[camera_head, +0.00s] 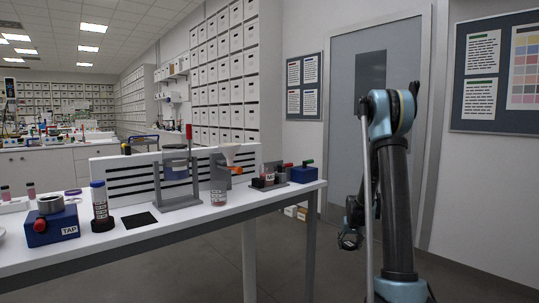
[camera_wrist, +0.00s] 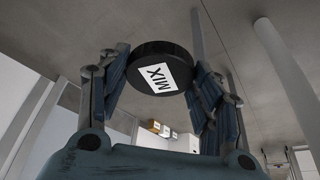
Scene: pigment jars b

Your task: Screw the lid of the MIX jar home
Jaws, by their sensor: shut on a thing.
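In the wrist view, a round black lid (camera_wrist: 146,57) with a white MIX label sits between the two blue finger pads of my gripper (camera_wrist: 162,76). The gripper is shut on the lid; grey floor shows around it and no jar is seen under it. In the head view, my gripper (camera_head: 350,240) hangs low to the right of the white table, clear of it; the lid is too small to make out there. A small holder with a partly readable white label beginning with M (camera_head: 269,177) stands near the table's right end; I cannot tell whether it is the MIX jar.
The white table (camera_head: 175,228) carries a blue block marked TAP (camera_head: 54,229), a blue-capped tube (camera_head: 99,205), a grey stand (camera_head: 178,203), a small labelled jar (camera_head: 218,198) and a blue box (camera_head: 304,174). Open floor lies between table and arm. A grey door (camera_head: 345,120) is behind.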

